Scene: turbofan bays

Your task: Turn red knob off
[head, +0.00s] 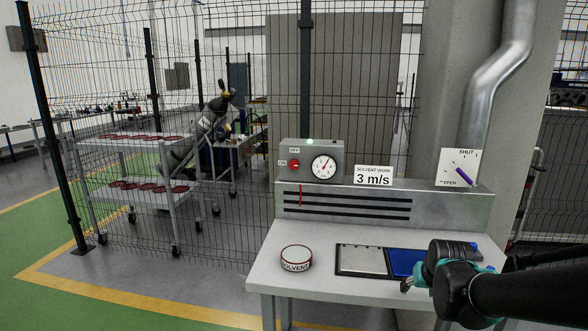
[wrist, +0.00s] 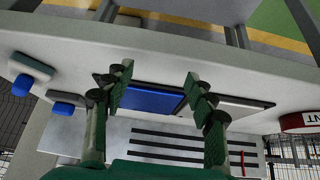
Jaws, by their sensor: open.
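The red knob (head: 294,164) is on the front of a grey control box (head: 335,153) at the back of the bench, in the head view. An OFF label sits above the knob and an ON label to its left; which one it points to is too small to tell. My gripper (head: 408,284) is over the bench's right side, well to the right of and nearer than the knob. In the wrist view my gripper (wrist: 157,88) is open and empty, its fingers apart over a blue panel (wrist: 150,99). The knob is not in the wrist view.
A round gauge (head: 323,167) and lit green lamp (head: 310,141) are on the box. A slotted metal duct (head: 460,207), "3 m/s" sign (head: 373,176) and purple-handled lever plate (head: 450,167) are right of it. A SOLVENT tin (head: 296,257) stands on the bench's left.

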